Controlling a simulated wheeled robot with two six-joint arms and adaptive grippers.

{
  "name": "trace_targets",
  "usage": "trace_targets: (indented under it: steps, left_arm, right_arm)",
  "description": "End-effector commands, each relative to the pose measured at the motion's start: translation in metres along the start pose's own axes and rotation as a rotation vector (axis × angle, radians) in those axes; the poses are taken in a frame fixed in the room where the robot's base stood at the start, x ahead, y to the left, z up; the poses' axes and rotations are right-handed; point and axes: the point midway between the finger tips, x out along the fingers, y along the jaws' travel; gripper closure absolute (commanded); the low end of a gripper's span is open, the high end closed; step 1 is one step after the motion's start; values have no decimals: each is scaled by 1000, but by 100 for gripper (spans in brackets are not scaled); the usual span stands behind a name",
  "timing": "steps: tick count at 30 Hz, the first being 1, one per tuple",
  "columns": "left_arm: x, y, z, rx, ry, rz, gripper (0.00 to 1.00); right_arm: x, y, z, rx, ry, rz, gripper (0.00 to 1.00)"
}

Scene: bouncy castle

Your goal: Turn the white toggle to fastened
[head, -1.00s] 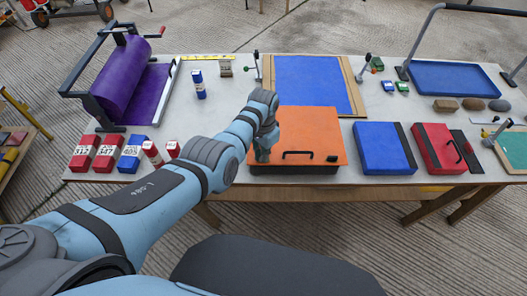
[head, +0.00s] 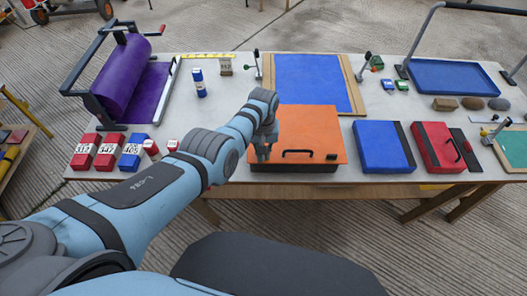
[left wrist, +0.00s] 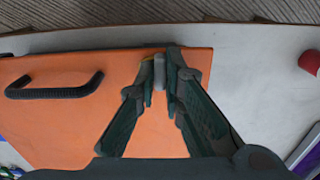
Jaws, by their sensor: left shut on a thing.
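The orange lid (head: 310,128) of a dark box lies closed on the table, with a black handle (head: 298,153) near its front edge; both also show in the left wrist view. My left gripper (head: 263,152) is at the lid's front left corner. In the left wrist view my left gripper (left wrist: 161,65) has its fingertips closed around a small pale piece, which looks like the white toggle (left wrist: 159,77), at the lid's edge. The fingers hide most of it, so its setting cannot be told. My right gripper is not in view.
A blue case (head: 383,147) and a red case (head: 437,147) lie right of the box. Red and blue numbered blocks (head: 108,152) stand to the left, with a purple roller (head: 122,75) behind. A blue panel (head: 312,82) lies behind the lid.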

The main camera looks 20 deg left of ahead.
Motion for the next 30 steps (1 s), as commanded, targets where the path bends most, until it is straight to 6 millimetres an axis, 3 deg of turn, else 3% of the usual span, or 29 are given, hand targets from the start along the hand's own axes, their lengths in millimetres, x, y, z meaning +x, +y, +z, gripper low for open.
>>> trace_targets:
  steps: [18,19,22,30]
  left_arm:
    - [0,0,0,-45,-1,1,100]
    - [0,0,0,-45,-1,1,86]
    - [0,0,0,-44,-1,1,71]
    - [0,0,0,-43,0,0,71]
  right_arm:
    - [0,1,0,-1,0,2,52]
    - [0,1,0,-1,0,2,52]
    - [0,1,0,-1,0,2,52]
    - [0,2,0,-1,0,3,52]
